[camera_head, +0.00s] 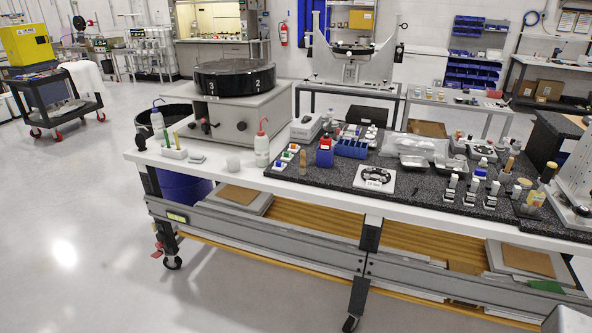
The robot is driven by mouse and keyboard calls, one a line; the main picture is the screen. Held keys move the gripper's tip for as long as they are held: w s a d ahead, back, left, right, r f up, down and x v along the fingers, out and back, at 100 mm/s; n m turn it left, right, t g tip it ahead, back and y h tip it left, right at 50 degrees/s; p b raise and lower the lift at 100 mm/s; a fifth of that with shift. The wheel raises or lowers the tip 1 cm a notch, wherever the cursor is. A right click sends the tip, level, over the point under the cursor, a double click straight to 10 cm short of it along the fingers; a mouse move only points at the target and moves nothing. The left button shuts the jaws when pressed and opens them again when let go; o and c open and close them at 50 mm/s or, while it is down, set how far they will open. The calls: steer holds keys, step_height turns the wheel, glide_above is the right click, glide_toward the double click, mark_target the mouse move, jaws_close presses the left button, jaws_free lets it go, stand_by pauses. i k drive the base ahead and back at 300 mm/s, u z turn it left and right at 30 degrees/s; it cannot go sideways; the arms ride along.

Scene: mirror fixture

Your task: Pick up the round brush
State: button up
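I cannot single out the round brush with certainty at this distance. Small upright items with pale brown tops stand at the right end of the bench, one (508,165) near the clear packet side and another (547,173) with a dark lower part; either could be a brush, but I cannot tell. A white holder (174,153) near the left end of the bench carries thin upright sticks, also too small to identify. My gripper is not in view.
The long bench has a white top (221,171) and a speckled dark slab (425,190) crowded with small bottles and trays. A grey box with a black round drum (235,80) stands on its left part. Wheeled legs stand below. The floor (75,230) at left is clear.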

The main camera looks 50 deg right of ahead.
mark_target(302, 171)
steer(key=z, duration=0.65)
steer(key=i, duration=1.1)
steer(key=u, duration=0.1)
steer(key=k, duration=0.95)
steer(key=z, duration=0.2)
steer(key=i, duration=0.6)
steer(key=u, duration=0.05)
